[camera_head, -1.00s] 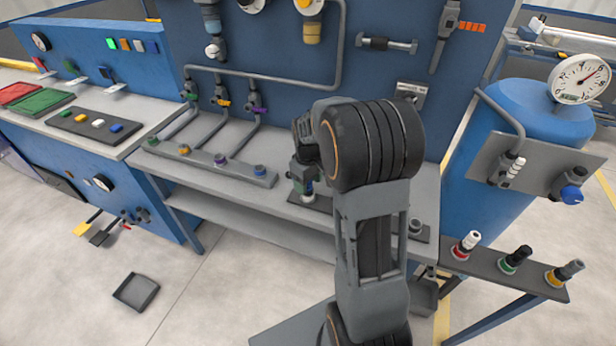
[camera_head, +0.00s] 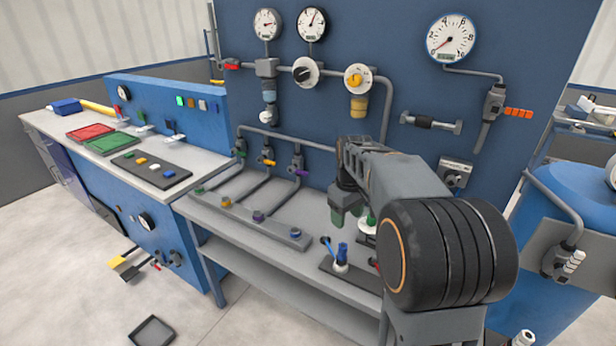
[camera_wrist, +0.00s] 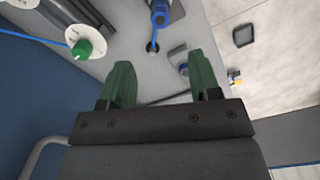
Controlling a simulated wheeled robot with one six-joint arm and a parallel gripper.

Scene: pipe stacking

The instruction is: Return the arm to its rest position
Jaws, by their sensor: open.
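My gripper (camera_head: 346,206) hangs above the back of the grey bench, in front of the blue panel, with my dark arm running to the lower right. In the wrist view its two green fingers (camera_wrist: 162,85) are spread apart with nothing between them. A blue fitting (camera_wrist: 160,14) stands on the bench beyond the fingertips; in the head view it stands upright on a dark plate (camera_head: 333,273), below the gripper and apart from it. A white disc with a green knob (camera_wrist: 84,48) is near the left finger in the wrist view.
The blue panel (camera_head: 420,90) with gauges, valves and pipes rises behind the arm. A grey rack (camera_head: 255,222) with coloured ports lies on the bench (camera_head: 290,265). A blue tank (camera_head: 588,185) stands at right. The floor at lower left is mostly clear, with a small tray (camera_head: 152,332).

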